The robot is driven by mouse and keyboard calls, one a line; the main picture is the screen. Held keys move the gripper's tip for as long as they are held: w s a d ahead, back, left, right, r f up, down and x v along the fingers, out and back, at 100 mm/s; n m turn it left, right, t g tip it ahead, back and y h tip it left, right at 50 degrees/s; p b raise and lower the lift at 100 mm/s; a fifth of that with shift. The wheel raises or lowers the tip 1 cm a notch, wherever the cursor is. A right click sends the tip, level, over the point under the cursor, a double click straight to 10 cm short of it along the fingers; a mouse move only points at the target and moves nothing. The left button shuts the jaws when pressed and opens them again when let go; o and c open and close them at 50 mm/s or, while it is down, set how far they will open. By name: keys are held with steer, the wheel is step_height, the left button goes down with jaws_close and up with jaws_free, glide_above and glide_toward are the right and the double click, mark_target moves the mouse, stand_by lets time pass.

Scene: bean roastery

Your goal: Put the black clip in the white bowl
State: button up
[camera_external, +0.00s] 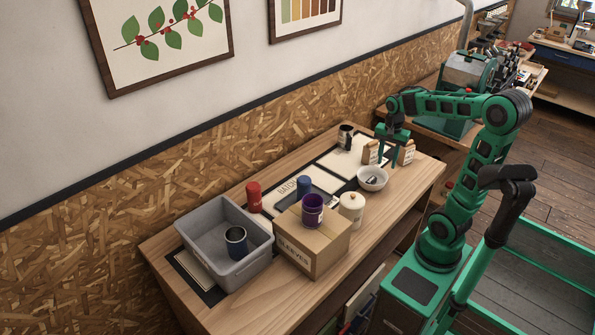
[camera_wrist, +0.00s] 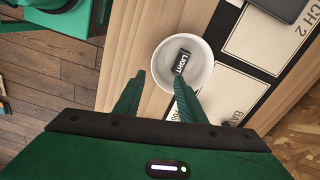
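The white bowl (camera_external: 383,183) stands on the wooden bench, and it also shows in the wrist view (camera_wrist: 205,85). The black clip (camera_wrist: 181,62), with a white label reading "LIGHT", lies inside the bowl. In the external view it is only a small dark shape (camera_external: 373,180) in the bowl. My gripper (camera_external: 389,150) is above the bench, just behind and to the right of the bowl. In the wrist view its two fingers (camera_wrist: 159,77) are apart with nothing held between them, and the right fingertip overlaps the bowl's near rim in the picture.
A grey bin (camera_external: 262,262) holding a dark blue cup, a cardboard box (camera_external: 325,258) with a purple mug (camera_external: 312,209) on top, and a lidded cream jar (camera_external: 352,208) stand left of the bowl. A dark mug (camera_external: 345,136) stands behind.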

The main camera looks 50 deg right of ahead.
steer(key=s+d+f+n, duration=0.1)
steer(key=s+n, duration=0.3)
steer(key=s, duration=0.4)
steer(key=s+f+n, duration=0.3)
steer(key=s+n, duration=0.2)
steer(key=s, duration=0.4)
steer(key=shift+d+f, duration=0.4)
